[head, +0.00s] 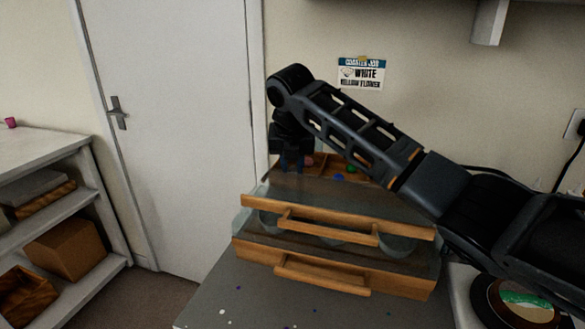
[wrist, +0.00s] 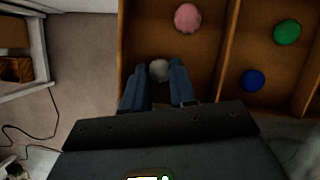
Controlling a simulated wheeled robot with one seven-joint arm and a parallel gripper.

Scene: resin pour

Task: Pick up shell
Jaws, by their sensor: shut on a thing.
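A small pale grey rounded piece (wrist: 159,69), which I take for the shell, sits between my gripper's fingertips in the wrist view. My gripper (wrist: 160,78) is shut on it, over the left compartment of a wooden divided tray (wrist: 224,60). I cannot tell whether the piece still touches the tray floor. In the head view my gripper (head: 292,163) points down at the left end of the same tray (head: 375,180); the piece is hidden there.
A door (head: 175,120) and shelf (head: 60,150) are left.

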